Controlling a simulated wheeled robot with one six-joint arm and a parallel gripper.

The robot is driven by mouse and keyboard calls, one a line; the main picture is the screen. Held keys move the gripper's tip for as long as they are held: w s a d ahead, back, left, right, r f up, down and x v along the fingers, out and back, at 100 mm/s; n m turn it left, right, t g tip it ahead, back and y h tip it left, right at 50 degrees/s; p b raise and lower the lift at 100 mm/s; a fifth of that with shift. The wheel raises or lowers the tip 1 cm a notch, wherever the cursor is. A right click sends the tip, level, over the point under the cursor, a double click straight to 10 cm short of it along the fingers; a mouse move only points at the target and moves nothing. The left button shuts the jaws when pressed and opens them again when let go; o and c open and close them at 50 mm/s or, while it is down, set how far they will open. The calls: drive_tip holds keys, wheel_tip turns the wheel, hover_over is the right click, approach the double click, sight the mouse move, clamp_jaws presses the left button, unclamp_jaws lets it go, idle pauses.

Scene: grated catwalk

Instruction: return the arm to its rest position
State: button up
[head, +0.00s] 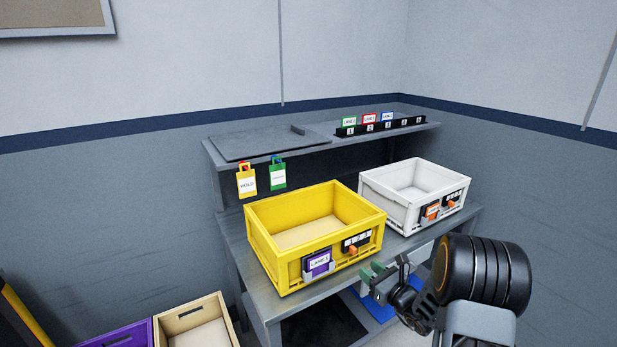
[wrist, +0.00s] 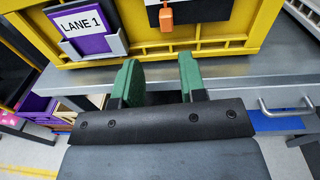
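My gripper (head: 376,274) is at the end of my arm, in front of the workbench at the lower right of the head view. In the wrist view my gripper (wrist: 160,72) shows two green fingers standing apart with nothing between them. The yellow crate (head: 285,262) is ahead of the fingers on the bench. It also fills the top of the wrist view (wrist: 190,48), with a purple LANE 1 card (wrist: 86,25) in a holder on its front. The fingers appear apart from the crate.
A white crate (head: 388,209) stands right of the yellow one on the bench (head: 245,262). A shelf (head: 320,143) above holds a card rack (head: 385,127); yellow (head: 246,182) and green (head: 278,176) tags hang from its edge. Purple (head: 120,336) and tan (head: 190,318) bins sit lower left.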

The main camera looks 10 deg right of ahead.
drive_tip(key=s+a+f+n+g, duration=0.1)
drive_tip(key=s+a+n+g, duration=0.4)
drive_tip(key=s+n+g, duration=0.3)
drive_tip(key=s+a+f+n+g, duration=0.1)
drive_tip(key=s+a+n+g, duration=0.4)
drive_tip(key=s+n+g, duration=0.35)
drive_tip(key=s+d+r+n+t+h, duration=0.2)
drive_tip(key=s+r+n+t+h, duration=0.2)
drive_tip(key=s+r+n+h, duration=0.3)
wheel_tip(320, 180, up, 4)
drive_tip(key=n+h, duration=0.1)
drive_tip(key=n, duration=0.6)
drive_tip(key=shift+s+r+t, duration=0.2)
drive_tip(key=shift+r+t, duration=0.05)
drive_tip(key=shift+t, duration=0.1)
drive_tip(key=shift+d, duration=0.1)
idle(0.6)
